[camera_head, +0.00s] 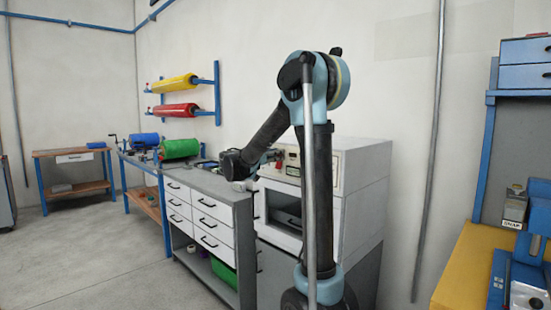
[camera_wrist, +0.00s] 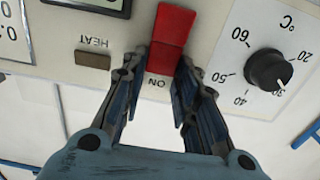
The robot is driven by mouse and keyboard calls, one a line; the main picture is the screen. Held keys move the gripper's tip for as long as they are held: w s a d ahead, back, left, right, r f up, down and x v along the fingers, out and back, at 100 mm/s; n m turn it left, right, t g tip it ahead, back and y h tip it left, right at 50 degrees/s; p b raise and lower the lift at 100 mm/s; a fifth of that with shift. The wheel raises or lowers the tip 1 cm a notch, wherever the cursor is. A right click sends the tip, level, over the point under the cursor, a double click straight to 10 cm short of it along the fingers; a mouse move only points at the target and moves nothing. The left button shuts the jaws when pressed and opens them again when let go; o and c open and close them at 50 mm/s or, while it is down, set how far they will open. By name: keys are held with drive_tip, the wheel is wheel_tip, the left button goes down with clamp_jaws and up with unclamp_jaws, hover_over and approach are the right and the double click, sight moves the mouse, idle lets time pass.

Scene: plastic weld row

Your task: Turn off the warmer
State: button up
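The warmer (camera_head: 365,190) is a white box on the bench, with a beige control panel on its front and a dark window below. In the head view my arm hides part of the panel, and the gripper is hard to make out.
On the panel are a black temperature dial (camera_wrist: 268,69), a brown HEAT button (camera_wrist: 93,60) and part of a display. A drawer bench (camera_head: 215,187) stands left of the warmer. A yellow-topped table (camera_head: 470,265) is at the right. The floor at left is clear.

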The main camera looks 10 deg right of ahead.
drive_tip(key=shift+w+a, duration=0.1)
drive_tip(key=shift+s+a+f+t+h, duration=0.1)
drive_tip(key=shift+a+f+t+h, duration=0.15)
drive_tip(key=shift+t+h, duration=0.4)
drive_tip(key=shift+s+a+f+t+h, duration=0.2)
drive_tip(key=shift+t+h, duration=0.25)
drive_tip(key=shift+h, duration=0.4)
drive_tip(key=shift+w, duration=0.1)
drive_tip(key=o, duration=1.1)
drive_tip(key=shift+f, duration=0.1)
drive_tip(key=shift+c, duration=0.2)
drive_tip(key=v, duration=1.2)
drive_tip(key=shift+d, duration=0.2)
